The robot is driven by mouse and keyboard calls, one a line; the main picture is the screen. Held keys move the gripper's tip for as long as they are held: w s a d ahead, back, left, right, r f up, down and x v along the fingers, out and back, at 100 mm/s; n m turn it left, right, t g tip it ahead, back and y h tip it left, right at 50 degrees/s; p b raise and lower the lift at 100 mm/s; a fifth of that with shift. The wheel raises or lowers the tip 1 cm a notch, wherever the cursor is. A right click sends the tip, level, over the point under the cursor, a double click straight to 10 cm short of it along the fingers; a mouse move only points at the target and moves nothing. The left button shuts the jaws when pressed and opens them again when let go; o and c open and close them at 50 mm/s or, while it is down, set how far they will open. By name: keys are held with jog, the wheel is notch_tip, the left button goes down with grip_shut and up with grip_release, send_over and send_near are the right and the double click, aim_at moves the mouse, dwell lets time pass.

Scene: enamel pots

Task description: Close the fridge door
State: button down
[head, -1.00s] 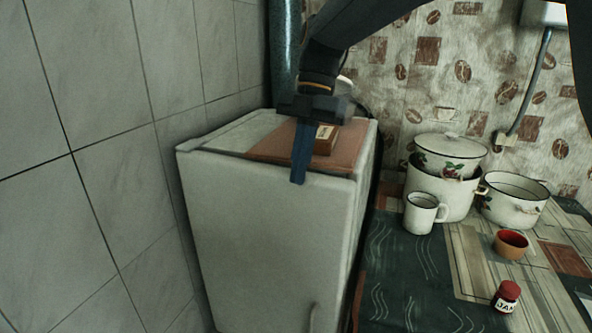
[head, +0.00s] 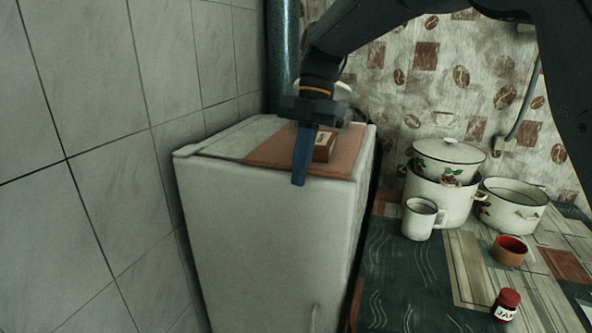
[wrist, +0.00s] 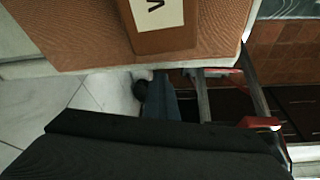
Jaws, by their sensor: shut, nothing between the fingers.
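The white fridge (head: 265,245) stands against the tiled wall, with its door facing me and a handle (head: 315,318) low on the right. The door's top runs along the front edge, and a thin dark line shows behind it at the left. I cannot tell whether the door is fully shut or slightly ajar. My gripper (head: 299,180) is shut and empty, its blue fingers pointing down at the fridge's top front edge. I cannot tell if they touch the door. In the wrist view the gripper's dark body fills the bottom.
A brown mat (head: 262,154) and a small box (head: 324,146) lie on the fridge top. To the right, a table holds enamel pots (head: 440,200), a white mug (head: 419,219), an orange bowl (head: 510,250) and a jam jar (head: 507,304). The tiled wall (head: 90,120) is close on the left.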

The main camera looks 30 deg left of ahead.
jog(key=p+v, duration=0.8)
jog(key=v, duration=0.2)
jog(key=shift+a, duration=0.3)
jog(key=w+d+f+m, duration=0.1)
jog(key=d+m, duration=0.1)
jog(key=d, duration=0.1)
jog(key=w+d+f+m, duration=0.1)
jog(key=d+f+m, duration=0.1)
jog(key=d, duration=0.1)
jog(key=w+d+f+m+t, duration=0.1)
jog(key=d+m, duration=0.2)
jog(key=d, duration=0.1)
jog(key=shift+w+f+y, duration=0.15)
jog(key=shift+y, duration=0.15)
jog(key=s+d+f+m+t, duration=0.1)
jog(key=s+d+f+m, duration=0.1)
jog(key=d+f+m, duration=0.35)
jog(key=s+d+f+m+t, duration=0.1)
jog(key=s+d+f+m, duration=0.1)
jog(key=d+m, duration=0.7)
jog(key=s+d+f+m+t, duration=0.15)
jog(key=d+f+m, duration=0.25)
jog(key=d, duration=0.7)
jog(key=s+d+f+m+h, duration=0.1)
jog(key=s+d+f+m, duration=0.4)
jog(key=s+d+m, duration=0.3)
jog(key=s+d+t, duration=0.1)
jog(key=s, duration=0.1)
jog(key=shift+s+d+m, duration=0.25)
jog(key=shift+s+m, duration=0.1)
